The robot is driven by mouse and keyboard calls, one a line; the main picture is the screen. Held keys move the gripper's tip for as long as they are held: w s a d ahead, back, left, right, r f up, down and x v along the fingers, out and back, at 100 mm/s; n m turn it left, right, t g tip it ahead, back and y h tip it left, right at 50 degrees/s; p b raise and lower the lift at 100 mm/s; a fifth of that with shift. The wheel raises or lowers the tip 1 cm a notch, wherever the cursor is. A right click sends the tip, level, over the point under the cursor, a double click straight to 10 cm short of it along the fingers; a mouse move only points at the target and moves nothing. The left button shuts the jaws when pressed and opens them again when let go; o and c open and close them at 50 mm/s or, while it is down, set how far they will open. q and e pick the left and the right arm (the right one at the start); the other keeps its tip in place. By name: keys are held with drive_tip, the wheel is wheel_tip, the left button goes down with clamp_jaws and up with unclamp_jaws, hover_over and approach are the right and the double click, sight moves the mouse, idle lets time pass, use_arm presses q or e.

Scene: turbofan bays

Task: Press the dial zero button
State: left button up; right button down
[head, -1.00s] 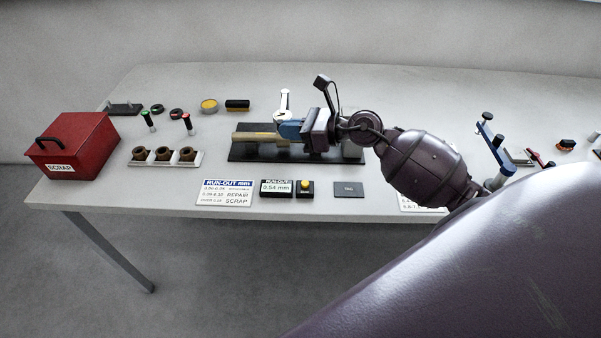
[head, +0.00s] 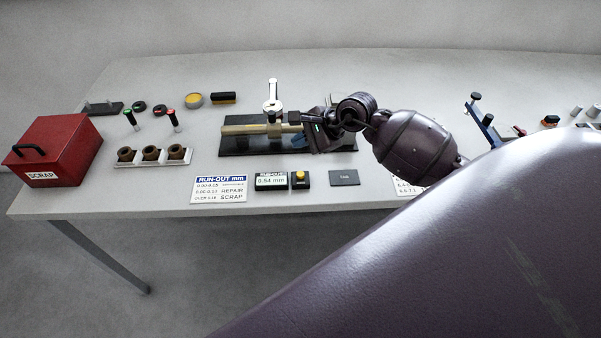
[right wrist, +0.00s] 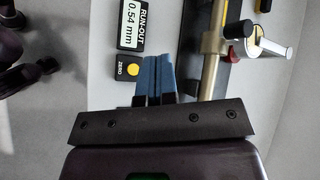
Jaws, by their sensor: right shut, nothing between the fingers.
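The zero button is a yellow cap (head: 300,174) on a small black box (head: 301,184) near the bench's front edge. Beside it the run-out display (head: 271,181) reads 0.54 mm. The right wrist view shows the yellow button (right wrist: 132,69) and the display (right wrist: 131,24). My right gripper (head: 308,138) is over the shaft fixture, behind the button box; its fingertips are hard to make out there. In the right wrist view its blue fingers (right wrist: 153,66) are shut and empty, appearing just right of the button. I see no contact. My left gripper is not in view.
A shaft (head: 245,129) lies on the black fixture base (head: 233,149), with a dial gauge (head: 272,97) standing over it. A run-out card (head: 219,189) and a dark pad (head: 344,178) flank the button. A red scrap box (head: 60,150) stands left.

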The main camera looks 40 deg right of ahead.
drive_tip(key=b, duration=0.4)
hover_over(301, 175)
wheel_tip(301, 175, down, 8)
drive_tip(key=shift+r, duration=0.2)
drive_tip(key=shift+f+b, duration=0.65)
drive_tip(key=shift+b, duration=0.05)
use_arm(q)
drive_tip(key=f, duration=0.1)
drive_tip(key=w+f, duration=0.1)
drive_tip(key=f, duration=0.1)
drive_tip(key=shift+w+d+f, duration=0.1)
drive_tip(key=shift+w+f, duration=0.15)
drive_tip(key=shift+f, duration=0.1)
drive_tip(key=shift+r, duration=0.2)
use_arm(e)
drive_tip(key=shift+r, duration=0.1)
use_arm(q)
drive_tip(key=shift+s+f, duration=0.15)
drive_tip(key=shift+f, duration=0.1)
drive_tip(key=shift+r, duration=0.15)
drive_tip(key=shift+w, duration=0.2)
